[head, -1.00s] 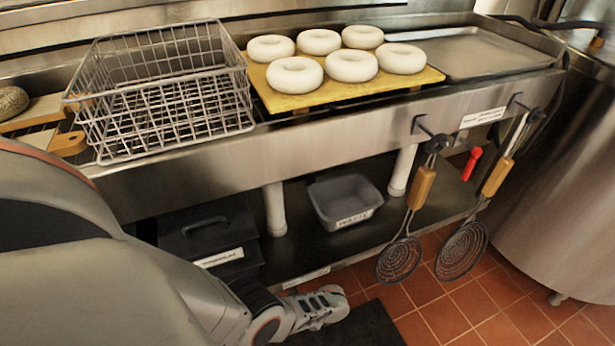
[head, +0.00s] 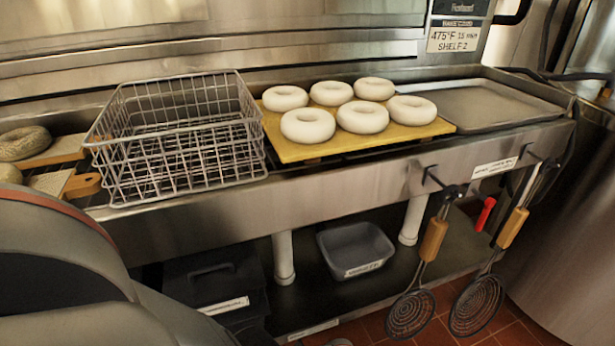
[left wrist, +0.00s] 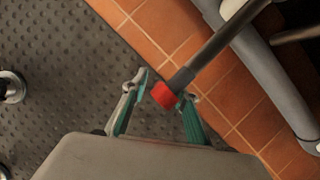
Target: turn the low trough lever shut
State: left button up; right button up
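In the left wrist view, a dark bar with a red end, the low trough lever by its look (left wrist: 206,60), comes in from the upper right. Its red end is between or just above the fingertips of my left gripper (left wrist: 164,96). The two green-lined fingers are apart; I cannot tell whether either touches it. In the head view, a red handle (head: 485,214) hangs under the trough front (head: 370,172), between two skimmers; I cannot tell if it is the same lever. My left gripper is almost wholly below the head picture. My right gripper is in neither view.
A wire basket (head: 182,180) and a yellow board (head: 290,149) with several pale bagels rest on the trough. Two skimmers (head: 410,312) hang at its front right. A grey bin (head: 357,245) and a black box (head: 205,275) stand on the low shelf. A dark mat (left wrist: 60,80) covers some floor.

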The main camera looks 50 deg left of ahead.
pick_arm(q)
jog(key=shift+w+d+r, duration=0.1)
jog(key=shift+d+r, duration=0.05)
jog(key=shift+d+r, duration=0.3)
jog(key=shift+r, duration=0.25)
jog(key=shift+v, duration=2.9)
jog(key=shift+a, duration=0.15)
